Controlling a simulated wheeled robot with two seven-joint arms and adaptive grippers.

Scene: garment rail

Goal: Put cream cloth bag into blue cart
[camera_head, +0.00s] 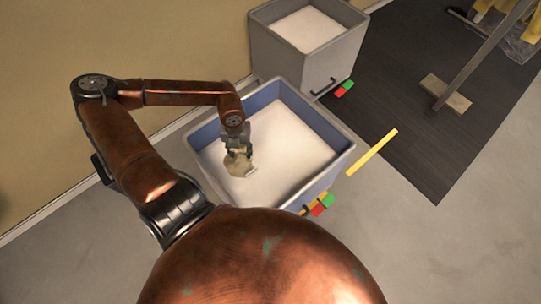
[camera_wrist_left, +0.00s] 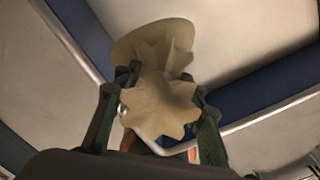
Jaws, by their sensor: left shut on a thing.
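The cream cloth bag (camera_head: 239,166) hangs from my left gripper (camera_head: 237,147) over the blue cart (camera_head: 292,190). In the left wrist view, the gathered bag (camera_wrist_left: 165,90) sits between the two fingers of the gripper (camera_wrist_left: 158,105), which is shut on it. The blue cart has blue inner walls and a pale floor; its wall also shows in the left wrist view (camera_wrist_left: 265,90). The bag is within the cart's outline in the head view. I cannot tell whether it touches the floor. My right gripper is not in view.
A second, grey cart (camera_head: 274,52) with a pale inside stands behind the blue cart. A dark mat (camera_head: 420,100) with a rail post on a wooden foot (camera_head: 445,95) is at the right. A yellow strip (camera_head: 372,152) lies on the floor beside the blue cart.

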